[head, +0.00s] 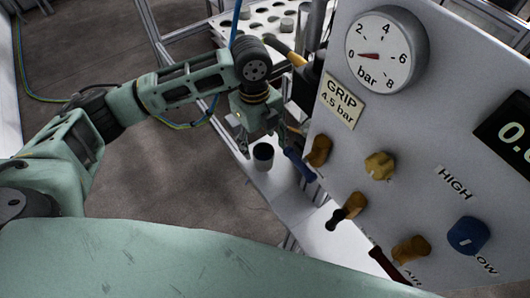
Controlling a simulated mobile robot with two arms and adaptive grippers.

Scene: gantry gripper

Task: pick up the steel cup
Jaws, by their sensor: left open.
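A small grey steel cup (263,157) with a dark inside stands upright on a narrow white ledge (283,195), left of the control panel. My left gripper (262,140) is above the cup and points down, its fingers open. One finger shows to the left of the cup's rim and another to the right, near the panel. I cannot tell whether the fingers touch the cup. The cup's upper edge is close below the gripper. My right gripper does not show.
The control panel (440,90) stands close on the right, with a pressure gauge (381,53), brass valves such as one (319,150) with a blue handle near the gripper, and a blue knob (467,235). A white perforated rack (262,25) is behind. Floor lies open on the left.

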